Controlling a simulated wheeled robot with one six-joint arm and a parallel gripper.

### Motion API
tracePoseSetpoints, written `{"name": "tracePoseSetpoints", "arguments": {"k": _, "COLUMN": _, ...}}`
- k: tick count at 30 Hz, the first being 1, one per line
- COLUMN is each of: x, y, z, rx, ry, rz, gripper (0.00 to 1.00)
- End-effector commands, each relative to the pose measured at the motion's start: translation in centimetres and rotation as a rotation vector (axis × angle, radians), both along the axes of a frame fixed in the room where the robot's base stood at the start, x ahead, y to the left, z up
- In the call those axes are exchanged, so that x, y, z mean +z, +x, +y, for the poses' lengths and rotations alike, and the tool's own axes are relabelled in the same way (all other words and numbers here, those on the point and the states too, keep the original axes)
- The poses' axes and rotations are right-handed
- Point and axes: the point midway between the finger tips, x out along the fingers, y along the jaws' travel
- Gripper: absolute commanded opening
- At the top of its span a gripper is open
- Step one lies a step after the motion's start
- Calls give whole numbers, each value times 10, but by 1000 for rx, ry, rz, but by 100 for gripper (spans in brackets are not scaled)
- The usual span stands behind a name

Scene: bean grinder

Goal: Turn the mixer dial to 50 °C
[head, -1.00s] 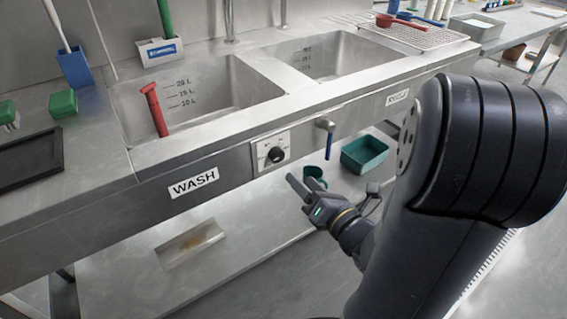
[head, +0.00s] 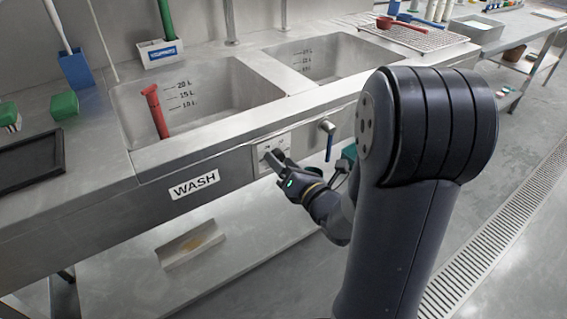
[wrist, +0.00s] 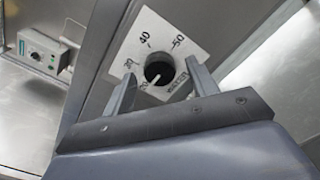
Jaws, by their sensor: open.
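The mixer dial (wrist: 158,70) is a round black knob on a white plate (wrist: 168,40) in the sink's front panel. In the wrist view the plate carries marks for 20, 30, 40 and 50. The knob's white pointer line points down and left, towards the 20 mark. My gripper (wrist: 160,72) is open, with one finger on each side of the knob; I cannot tell whether either touches it. In the head view my gripper (head: 274,163) is at the plate (head: 262,151) and mostly hides the knob.
A tap with a blue lever (head: 328,139) sticks out just right of the plate. The WASH label (head: 194,184) is to its left. A lower shelf (head: 130,275) runs beneath. In the wrist view a grey box with a knob (wrist: 40,50) is at the left.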

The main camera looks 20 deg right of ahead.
Motion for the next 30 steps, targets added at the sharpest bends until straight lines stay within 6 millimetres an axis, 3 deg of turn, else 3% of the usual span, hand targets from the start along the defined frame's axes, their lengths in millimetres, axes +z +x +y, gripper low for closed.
{"name": "tracePoseSetpoints", "arguments": {"k": 17, "x": 0, "y": 0, "z": 0, "rx": 0, "ry": 0, "rz": 0, "gripper": 11}}
{"name": "tracePoseSetpoints", "arguments": {"k": 30, "x": -2, "y": -1, "z": 0, "rx": 0, "ry": 93, "rz": 29, "gripper": 11}}
